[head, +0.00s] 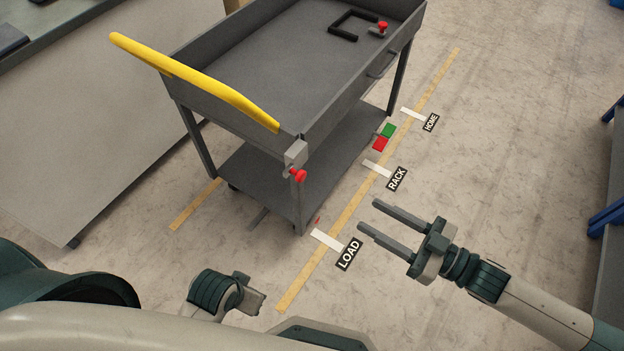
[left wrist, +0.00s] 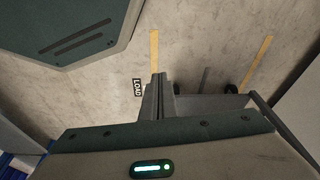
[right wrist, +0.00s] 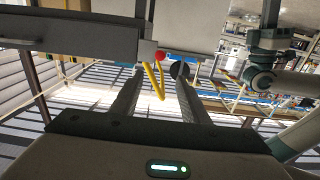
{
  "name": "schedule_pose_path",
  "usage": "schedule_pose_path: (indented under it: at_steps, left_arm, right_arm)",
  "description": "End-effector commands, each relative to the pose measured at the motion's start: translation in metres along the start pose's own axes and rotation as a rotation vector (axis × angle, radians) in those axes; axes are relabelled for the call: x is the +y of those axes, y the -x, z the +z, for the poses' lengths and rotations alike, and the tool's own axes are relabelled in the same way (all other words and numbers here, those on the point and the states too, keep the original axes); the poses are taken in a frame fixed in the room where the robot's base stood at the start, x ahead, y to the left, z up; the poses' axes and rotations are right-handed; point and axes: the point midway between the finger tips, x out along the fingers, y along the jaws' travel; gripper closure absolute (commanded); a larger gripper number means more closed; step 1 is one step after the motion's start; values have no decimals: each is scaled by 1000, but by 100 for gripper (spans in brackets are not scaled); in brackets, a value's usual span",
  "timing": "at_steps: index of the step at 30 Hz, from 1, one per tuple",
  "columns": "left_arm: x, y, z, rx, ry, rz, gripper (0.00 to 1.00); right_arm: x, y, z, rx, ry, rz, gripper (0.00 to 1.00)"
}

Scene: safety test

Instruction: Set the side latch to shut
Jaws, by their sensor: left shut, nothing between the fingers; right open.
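A grey cart (head: 290,90) stands in the head view. On its near corner post is a grey bracket (head: 296,153) with a red knob (head: 298,176); a red knob also shows in the right wrist view (right wrist: 160,56). A second red knob (head: 382,26) is on a small mount in the top tray. A green and red plate (head: 388,131) shows at the cart's right side. My right gripper (head: 370,216) is open and empty, right of the near corner and apart from it. My left gripper (left wrist: 158,95) is shut and empty; its fingers are unclear in the head view.
A yellow push handle (head: 195,80) runs along the cart's left end. A yellow floor line (head: 370,190) with LOAD (head: 349,254), RACK (head: 396,179) and HOME (head: 431,122) labels runs beside the cart. A grey bench (head: 90,120) stands left. Open floor lies right of the line.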

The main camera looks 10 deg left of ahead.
Motion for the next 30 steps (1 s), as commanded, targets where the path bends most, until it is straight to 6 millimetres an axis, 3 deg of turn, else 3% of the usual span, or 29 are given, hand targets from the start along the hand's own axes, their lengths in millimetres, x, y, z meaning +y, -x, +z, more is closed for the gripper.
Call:
schedule_pose_path:
  at_steps: [8,24,30]
  left_arm:
    - [0,-5,0,-3,0,0,100]
    - [1,-22,3,-6,-2,3,100]
    - [1,-24,2,-5,-2,3,100]
  right_arm:
    - [0,-31,-1,2,1,-1,59]
    - [0,-128,-1,3,1,-1,59]
    - [0,-155,0,0,0,0,59]
